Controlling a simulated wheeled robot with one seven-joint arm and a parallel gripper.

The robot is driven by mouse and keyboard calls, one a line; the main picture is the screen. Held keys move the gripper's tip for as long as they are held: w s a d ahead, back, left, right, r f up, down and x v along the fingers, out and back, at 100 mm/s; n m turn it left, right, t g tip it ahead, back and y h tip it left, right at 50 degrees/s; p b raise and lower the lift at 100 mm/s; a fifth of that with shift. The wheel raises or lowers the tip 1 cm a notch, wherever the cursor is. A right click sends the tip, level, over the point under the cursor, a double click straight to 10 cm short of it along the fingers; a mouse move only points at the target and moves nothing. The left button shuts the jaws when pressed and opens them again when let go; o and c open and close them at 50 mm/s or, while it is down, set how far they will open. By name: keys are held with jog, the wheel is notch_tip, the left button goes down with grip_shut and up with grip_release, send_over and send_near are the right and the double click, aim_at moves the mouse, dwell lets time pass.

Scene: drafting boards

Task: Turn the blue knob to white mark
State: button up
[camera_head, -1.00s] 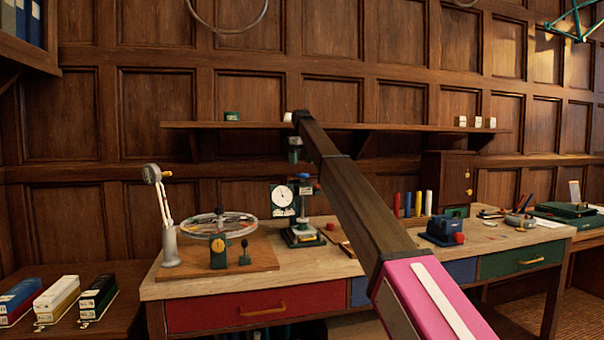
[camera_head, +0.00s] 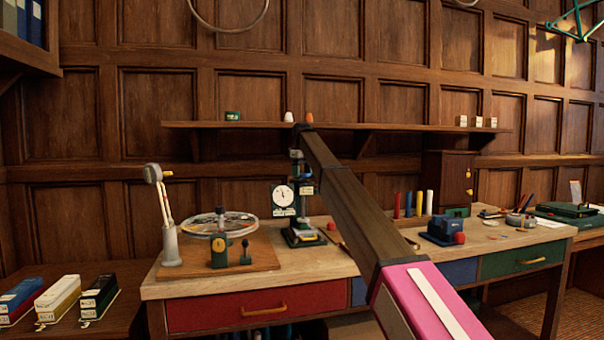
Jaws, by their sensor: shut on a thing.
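A dial stand with a round white gauge (camera_head: 283,195) and a dark upright column stands at the middle back of the desk. My gripper (camera_head: 298,170) points down at the top of this stand, just right of the gauge. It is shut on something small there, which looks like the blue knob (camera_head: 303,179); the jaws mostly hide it. A pale label (camera_head: 306,190) shows just below. I cannot make out the white mark at this size. My arm crosses the view from the lower right and bends down at the shelf's height.
A glass disc (camera_head: 220,225) on a wooden base and a grey post lamp (camera_head: 168,240) stand at left. A blue device (camera_head: 440,230) with a red knob stands right of my arm. A wall shelf (camera_head: 400,127) runs behind my arm's bend.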

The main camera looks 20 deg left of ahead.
jog(key=shift+n, duration=0.3)
jog(key=n, duration=0.5)
jog(key=shift+s+n, duration=0.2)
jog(key=shift+n, duration=0.1)
jog(key=n, duration=0.6)
jog(key=shift+s, duration=0.15)
jog(key=n, duration=0.6)
jog(key=shift+s+d+n, duration=0.15)
jog(key=shift+d+n, duration=0.05)
jog(key=shift+n, duration=0.2)
jog(key=n, duration=0.6)
jog(key=shift+d, duration=0.15)
jog(key=o, duration=0.9)
jog(key=shift+o, duration=0.2)
jog(key=shift+r, duration=0.1)
